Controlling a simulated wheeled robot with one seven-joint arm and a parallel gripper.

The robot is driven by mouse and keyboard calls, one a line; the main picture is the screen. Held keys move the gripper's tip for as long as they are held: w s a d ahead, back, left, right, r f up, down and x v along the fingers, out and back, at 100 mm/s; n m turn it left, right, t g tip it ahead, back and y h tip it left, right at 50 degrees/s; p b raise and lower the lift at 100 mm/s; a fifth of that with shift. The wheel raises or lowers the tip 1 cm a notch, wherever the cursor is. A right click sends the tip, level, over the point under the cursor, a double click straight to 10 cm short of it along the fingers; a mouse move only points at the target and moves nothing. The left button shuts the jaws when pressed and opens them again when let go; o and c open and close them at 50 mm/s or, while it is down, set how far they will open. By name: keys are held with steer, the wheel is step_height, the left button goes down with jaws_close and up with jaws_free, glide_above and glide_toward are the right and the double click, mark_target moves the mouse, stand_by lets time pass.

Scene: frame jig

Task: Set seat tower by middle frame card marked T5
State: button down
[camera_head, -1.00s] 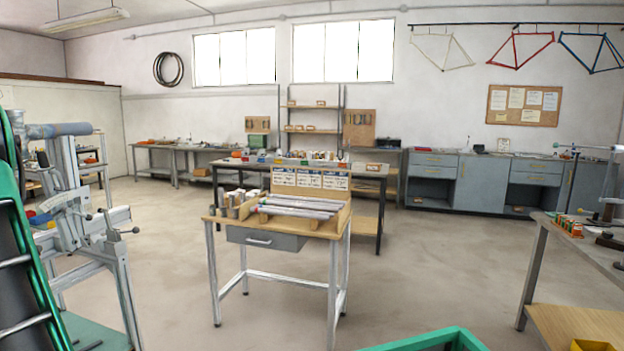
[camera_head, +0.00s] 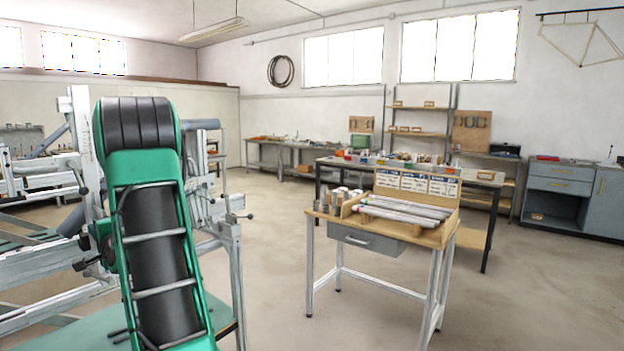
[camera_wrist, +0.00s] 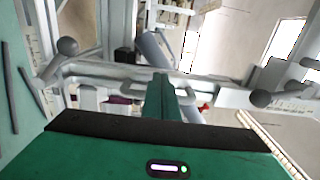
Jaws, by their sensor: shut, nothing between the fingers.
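Three white frame cards stand on the wooden board of the small bench; the middle card (camera_head: 414,183) has print too small to read. The frame jig (camera_head: 232,240) stands at the left, partly hidden behind my green arm. A grey upright with a blue-grey tube (camera_head: 205,124) on top rises from it; I cannot tell for certain that this is the seat tower. In the wrist view, my gripper (camera_wrist: 172,98) is shut and empty. It points at the jig's pale rail (camera_wrist: 215,92) and a blue-grey tube (camera_wrist: 155,50); I cannot tell whether it touches them.
The small bench (camera_head: 362,239) holds several silver tubes (camera_head: 405,210) and cups. Another jig-like grey frame (camera_head: 40,180) stands at the far left. A long table (camera_head: 330,172) and grey cabinets (camera_head: 560,190) stand behind. The floor between jig and bench is clear.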

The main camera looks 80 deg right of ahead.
steer(key=shift+s+d, duration=0.35)
steer(key=shift+d, duration=0.2)
stand_by(0.4)
steer(key=shift+w+a, duration=0.1)
steer(key=shift+w+a, duration=0.45)
steer(key=shift+a, duration=0.4)
steer(key=v, duration=1)
steer(key=shift+s+a, duration=0.25)
steer(key=shift+a, duration=0.05)
